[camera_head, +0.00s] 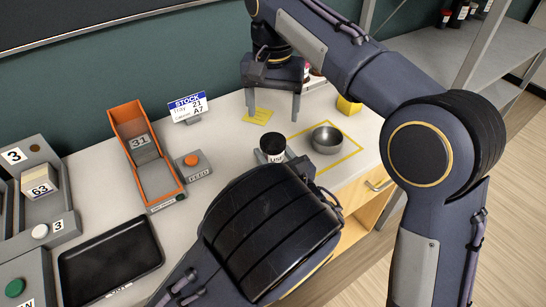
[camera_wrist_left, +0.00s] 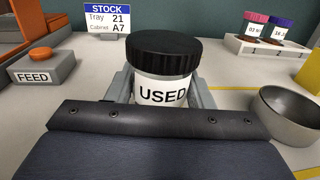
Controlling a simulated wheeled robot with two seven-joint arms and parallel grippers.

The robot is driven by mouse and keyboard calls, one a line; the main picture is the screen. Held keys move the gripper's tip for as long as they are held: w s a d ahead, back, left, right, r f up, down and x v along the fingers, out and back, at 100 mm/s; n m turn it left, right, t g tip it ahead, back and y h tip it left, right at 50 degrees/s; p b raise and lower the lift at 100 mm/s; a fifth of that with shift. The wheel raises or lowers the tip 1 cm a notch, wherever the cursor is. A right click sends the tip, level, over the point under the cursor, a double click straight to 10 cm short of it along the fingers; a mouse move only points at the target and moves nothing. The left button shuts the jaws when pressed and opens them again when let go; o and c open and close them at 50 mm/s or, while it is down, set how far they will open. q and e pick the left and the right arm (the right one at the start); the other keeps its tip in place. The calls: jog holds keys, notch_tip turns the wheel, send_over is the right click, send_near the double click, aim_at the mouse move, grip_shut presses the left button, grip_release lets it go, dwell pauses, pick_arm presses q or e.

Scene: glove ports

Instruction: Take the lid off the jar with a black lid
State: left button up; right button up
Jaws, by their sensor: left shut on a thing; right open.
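The jar (camera_wrist_left: 165,90) is white with a "USED" label and stands upright in the left wrist view. Its black ridged lid (camera_wrist_left: 164,52) is on top. In the head view the black lid (camera_head: 272,143) shows just beyond my left wrist, which hides the jar's lower part. My left gripper (camera_head: 272,160) is shut on the jar's body below the lid, with a grey finger on each side. My right gripper (camera_head: 272,105) is open and empty, pointing down over the back of the bench, behind the jar and apart from it.
A metal bowl (camera_head: 327,138) stands close right of the jar, inside a yellow outline. A FEED button box (camera_head: 194,166), an orange chute (camera_head: 140,150) and a STOCK sign (camera_head: 188,106) are to the left. A black tray (camera_head: 110,258) lies front left. A vial rack (camera_wrist_left: 270,48) stands behind.

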aim_at(273, 140)
pick_arm(q)
grip_shut()
pick_arm(e)
jog(key=m, duration=1.1)
jog(key=shift+m, duration=0.3)
jog(key=m, duration=1)
jog(key=shift+m, duration=0.3)
jog(key=shift+f, duration=0.15)
notch_tip(273, 140, down, 8)
jog(key=shift+r, duration=0.15)
